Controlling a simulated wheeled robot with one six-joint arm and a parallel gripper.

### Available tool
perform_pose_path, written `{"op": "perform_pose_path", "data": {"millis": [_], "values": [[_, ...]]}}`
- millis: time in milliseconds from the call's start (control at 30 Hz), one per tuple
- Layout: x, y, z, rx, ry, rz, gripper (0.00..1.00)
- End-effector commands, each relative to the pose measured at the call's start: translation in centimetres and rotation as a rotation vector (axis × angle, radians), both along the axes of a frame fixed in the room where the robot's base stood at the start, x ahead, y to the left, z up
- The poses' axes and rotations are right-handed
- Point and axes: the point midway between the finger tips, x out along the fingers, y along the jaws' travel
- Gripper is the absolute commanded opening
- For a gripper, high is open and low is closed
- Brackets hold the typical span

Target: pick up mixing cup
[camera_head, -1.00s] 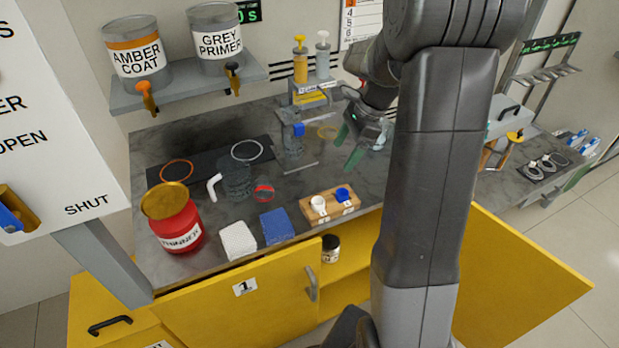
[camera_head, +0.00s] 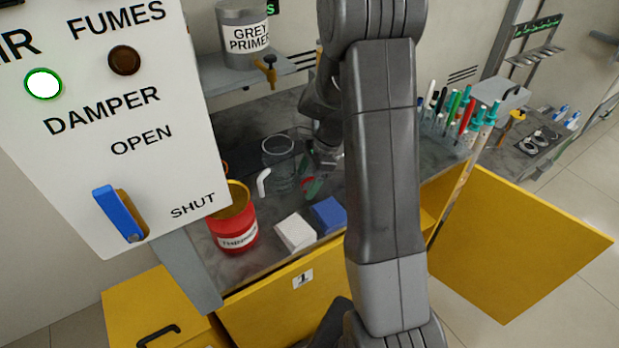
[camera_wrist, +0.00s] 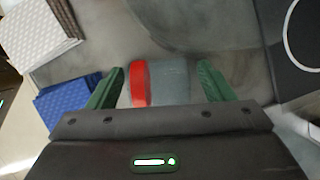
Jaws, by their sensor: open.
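In the wrist view my green fingers (camera_wrist: 162,88) are open. Between them shows a small cylinder with a red end (camera_wrist: 140,83) and a grey body (camera_wrist: 172,80); its red also shows in the head view (camera_head: 307,183). There is a gap on the grey side; contact on the red side is unclear.
A red thinner can (camera_head: 234,232), a white textured pad (camera_head: 296,232) and a blue pad (camera_head: 328,214) lie near the front edge. A dark mat (camera_wrist: 293,75) with a white ring is beyond. The damper panel (camera_head: 130,130) fills the left; a yellow door (camera_head: 520,240) stands open.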

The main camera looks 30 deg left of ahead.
Motion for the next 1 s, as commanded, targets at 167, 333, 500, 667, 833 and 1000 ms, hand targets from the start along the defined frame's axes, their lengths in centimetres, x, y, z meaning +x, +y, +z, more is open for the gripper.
{"op": "perform_pose_path", "data": {"millis": [167, 333, 500, 667, 833, 1000], "values": [[0.0, 0.0, 0.0, 0.000, 0.000, 0.000, 0.71], [0.0, 0.0, 0.0, 0.000, 0.000, 0.000, 0.37], [0.0, 0.0, 0.0, 0.000, 0.000, 0.000, 0.27], [0.0, 0.0, 0.2, 0.000, 0.000, 0.001, 0.27], [0.1, 0.0, 2.3, 0.004, -0.004, 0.002, 0.27], [0.1, 0.1, 5.8, 0.004, -0.004, 0.001, 0.27]]}}
